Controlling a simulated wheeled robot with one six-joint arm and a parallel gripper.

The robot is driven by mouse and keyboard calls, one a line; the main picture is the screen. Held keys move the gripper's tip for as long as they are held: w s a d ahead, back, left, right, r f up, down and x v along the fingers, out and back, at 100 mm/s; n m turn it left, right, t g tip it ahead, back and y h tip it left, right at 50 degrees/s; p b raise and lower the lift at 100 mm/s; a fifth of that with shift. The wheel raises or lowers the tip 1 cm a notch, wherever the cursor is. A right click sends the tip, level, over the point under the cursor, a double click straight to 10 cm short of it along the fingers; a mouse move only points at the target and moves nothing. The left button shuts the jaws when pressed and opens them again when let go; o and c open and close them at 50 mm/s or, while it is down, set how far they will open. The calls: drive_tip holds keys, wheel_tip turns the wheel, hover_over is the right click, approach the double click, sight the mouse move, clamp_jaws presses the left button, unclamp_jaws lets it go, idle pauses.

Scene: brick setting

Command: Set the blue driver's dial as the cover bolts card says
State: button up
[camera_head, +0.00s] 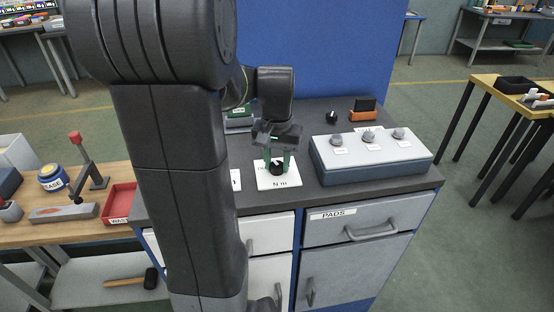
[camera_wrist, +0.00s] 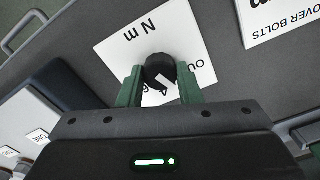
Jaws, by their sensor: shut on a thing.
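A black dial knob (camera_wrist: 158,72) with a white pointer mark stands on a white plate (camera_wrist: 115,48) marked "N m". My gripper (camera_wrist: 160,85) points down over the plate, with its green fingers on either side of the knob and shut on it. In the head view my gripper (camera_head: 277,165) is around the same knob on the plate (camera_head: 279,184). Most of the plate's scale is hidden by the fingers. The cover bolts card (camera_wrist: 285,15) lies on the bench beside the plate, and only part of its text shows. The blue driver cannot be made out.
A blue-grey box (camera_head: 372,160) with several grey knobs on labelled plates stands to the right. A small black knob (camera_head: 332,116) and an orange-and-black item (camera_head: 363,110) sit behind it. A drawer marked PADS (camera_head: 345,222) is below. A red tray (camera_head: 119,203) lies left.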

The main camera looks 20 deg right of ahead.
sight(277, 164)
idle(0.3)
drive_tip(key=o, duration=1)
drive_tip(key=shift+c, duration=0.2)
drive_tip(key=shift+r, duration=0.15)
wheel_tip(277, 164, up, 14)
drive_tip(key=shift+f, duration=0.2)
drive_tip(key=shift+f, duration=0.15)
wheel_tip(277, 164, down, 14)
drive_tip(key=shift+r, duration=0.15)
